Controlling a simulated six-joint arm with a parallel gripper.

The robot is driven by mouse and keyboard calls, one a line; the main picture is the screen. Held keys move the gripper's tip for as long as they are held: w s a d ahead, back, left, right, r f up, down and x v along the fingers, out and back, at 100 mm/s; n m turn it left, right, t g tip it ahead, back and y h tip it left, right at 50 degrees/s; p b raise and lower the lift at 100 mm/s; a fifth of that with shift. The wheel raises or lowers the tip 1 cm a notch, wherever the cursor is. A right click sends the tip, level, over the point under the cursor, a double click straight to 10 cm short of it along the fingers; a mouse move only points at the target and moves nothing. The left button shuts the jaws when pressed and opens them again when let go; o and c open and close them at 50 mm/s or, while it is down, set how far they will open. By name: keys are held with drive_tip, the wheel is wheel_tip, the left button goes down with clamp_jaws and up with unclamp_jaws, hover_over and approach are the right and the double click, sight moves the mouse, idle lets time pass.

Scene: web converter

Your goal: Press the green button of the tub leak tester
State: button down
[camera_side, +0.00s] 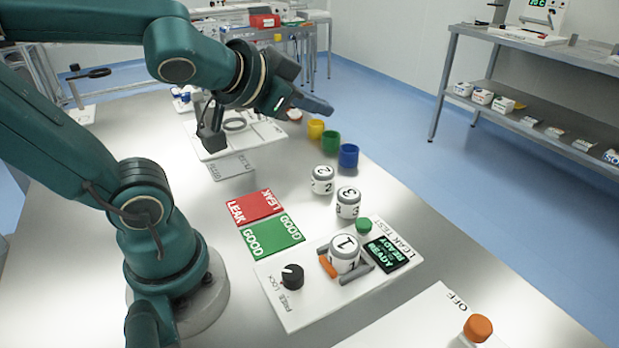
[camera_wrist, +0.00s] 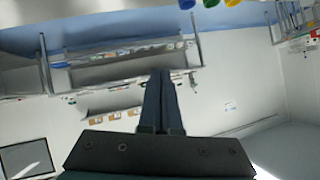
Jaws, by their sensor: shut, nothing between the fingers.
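The leak tester is a white panel (camera_side: 303,311) at the front right of the table in the side view. Its green button (camera_side: 364,226) stands beside a dark display (camera_side: 387,254) reading "LEAK TEST READY". A white tub marked 1 (camera_side: 344,254) sits on the panel between an orange jaw (camera_side: 327,267) and a grey bar (camera_side: 356,274). A black knob (camera_side: 292,276) is near the words "FREE LOCK". My gripper (camera_side: 328,110) is shut and empty, high above the table's far part, well away from the button. The wrist view shows its closed fingers (camera_wrist: 161,78).
Tubs marked 2 (camera_side: 322,180) and 3 (camera_side: 347,203) stand behind the tester. A red LEAK mat (camera_side: 254,206) and green GOOD mat (camera_side: 272,237) lie left. Yellow (camera_side: 316,128), green (camera_side: 330,141) and blue (camera_side: 348,155) cups stand farther back. An orange-topped button (camera_side: 478,328) is front right.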

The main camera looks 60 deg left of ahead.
drive_tip(key=w+r+m+t, duration=0.2)
drive_tip(key=w, duration=0.1)
drive_tip(key=m+g+h, duration=0.5)
drive_tip(key=m+h, duration=0.2)
drive_tip(key=m, duration=0.5)
hover_over(357, 222)
wheel_tip(357, 222, down, 10)
drive_tip(key=f, duration=0.1)
drive_tip(key=shift+n, duration=0.3)
drive_tip(key=shift+f, duration=4.4)
drive_tip(key=shift+f, duration=0.1)
